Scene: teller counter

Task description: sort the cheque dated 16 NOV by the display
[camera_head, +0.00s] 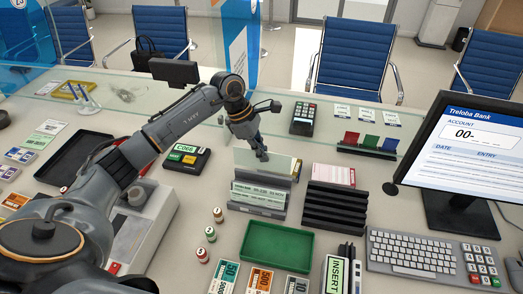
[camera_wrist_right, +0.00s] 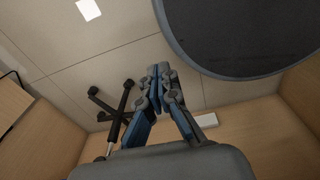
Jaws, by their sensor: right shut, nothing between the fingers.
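A dark grey slip holder (camera_head: 244,208) stands mid-counter with pale green printed slips (camera_head: 258,194) in its front and a plain pale sheet (camera_head: 278,163) upright behind them. The print is too small for me to read any date. My left gripper (camera_head: 263,156) points down at the top of the pale sheet; its fingers overlap it, and I cannot tell whether they grip it. The monitor (camera_head: 466,140) at the right reads "Treloba Bank", "ACCOUNT 00-", with "DATE" and "ENTRY" below. My right gripper (camera_wrist_right: 158,75) is shut and empty, off the counter, above the floor.
A black stepped rack (camera_head: 335,208) stands right of the holder, a red-and-white slip (camera_head: 333,175) behind it. A keyboard (camera_head: 412,251) lies right. The wrist view shows a round dark seat (camera_wrist_right: 245,35).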

